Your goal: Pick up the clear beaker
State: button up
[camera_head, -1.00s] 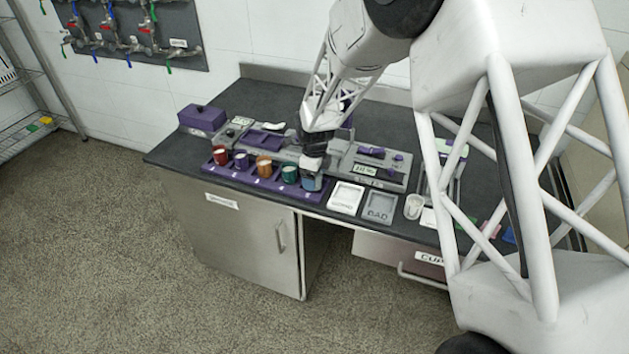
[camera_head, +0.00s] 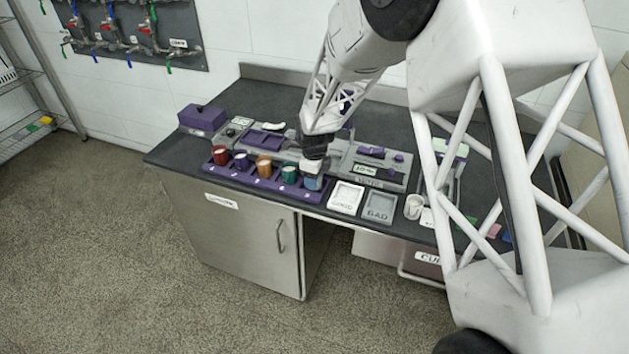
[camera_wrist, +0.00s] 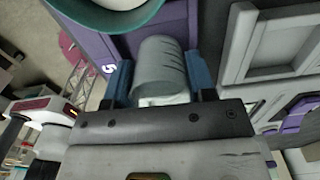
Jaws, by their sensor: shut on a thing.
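The clear beaker (camera_wrist: 160,68), pale and see-through with dark tick marks, sits between the two blue fingers of my gripper (camera_wrist: 161,82) in the wrist view. The gripper is shut on it. In the head view my gripper (camera_head: 312,180) is at the right end of the purple rack (camera_head: 240,178), by the slot marked 5. The fingers and wrist hide much of the beaker there. I cannot tell whether its base still touches the rack.
A green cup (camera_head: 289,174) stands in the rack just left of my gripper, with orange (camera_head: 264,166), purple (camera_head: 241,161) and red (camera_head: 220,155) cups beyond. White (camera_head: 346,197) and grey (camera_head: 380,206) trays lie to the right, then a white cup (camera_head: 414,206).

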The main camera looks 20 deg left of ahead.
jog(key=shift+c, duration=0.7)
jog(key=shift+r, duration=0.1)
jog(key=shift+r, duration=1.45)
jog(key=shift+s+d+r, duration=0.15)
jog(key=shift+s+r, duration=0.1)
jog(key=s+d+r, duration=0.1)
jog(key=s+d, duration=0.7)
jog(key=s, duration=0.4)
jog(key=shift+s+d+r, duration=0.15)
jog(key=shift+s+d, duration=0.2)
